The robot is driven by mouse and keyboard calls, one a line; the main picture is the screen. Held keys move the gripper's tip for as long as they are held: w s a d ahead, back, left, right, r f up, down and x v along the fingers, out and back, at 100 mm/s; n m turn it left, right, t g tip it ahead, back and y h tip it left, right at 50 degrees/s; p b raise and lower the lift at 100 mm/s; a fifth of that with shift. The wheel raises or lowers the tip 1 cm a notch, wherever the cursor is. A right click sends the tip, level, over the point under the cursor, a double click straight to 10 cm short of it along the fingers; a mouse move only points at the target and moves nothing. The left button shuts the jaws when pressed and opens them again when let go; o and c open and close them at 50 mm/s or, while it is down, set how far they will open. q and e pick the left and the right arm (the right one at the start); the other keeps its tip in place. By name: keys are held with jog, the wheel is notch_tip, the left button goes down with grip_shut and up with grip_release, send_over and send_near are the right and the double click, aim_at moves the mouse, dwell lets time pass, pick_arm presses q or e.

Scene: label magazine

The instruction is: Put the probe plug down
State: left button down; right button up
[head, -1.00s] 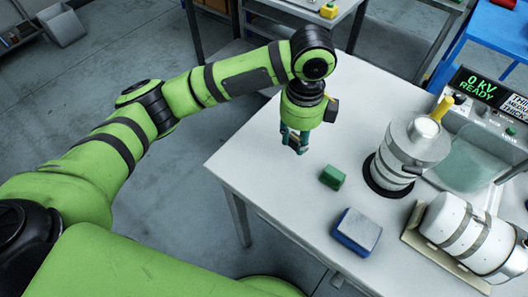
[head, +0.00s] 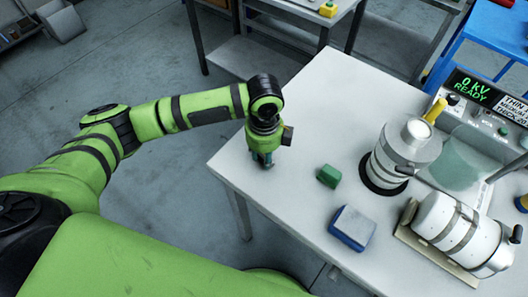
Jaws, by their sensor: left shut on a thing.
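My left gripper (head: 266,162) is at the left part of the white table (head: 300,120), pointing down close to the tabletop near its left edge. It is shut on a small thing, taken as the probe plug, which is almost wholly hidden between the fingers. I cannot tell whether the plug touches the table. My right gripper is not in view.
A green block (head: 329,176) and a blue-and-white block (head: 352,228) lie right of the gripper. A white canister (head: 392,165) with a yellow handle (head: 435,110) stands farther right, near a lying canister (head: 445,230) and a console (head: 480,95). Tabletop behind the gripper is clear.

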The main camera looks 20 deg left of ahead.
aim_at(264, 157)
pick_arm(q)
jog(key=c, duration=0.9)
grip_release()
jog(key=shift+f, duration=0.1)
notch_tip(264, 157, up, 12)
jog(key=b, duration=0.2)
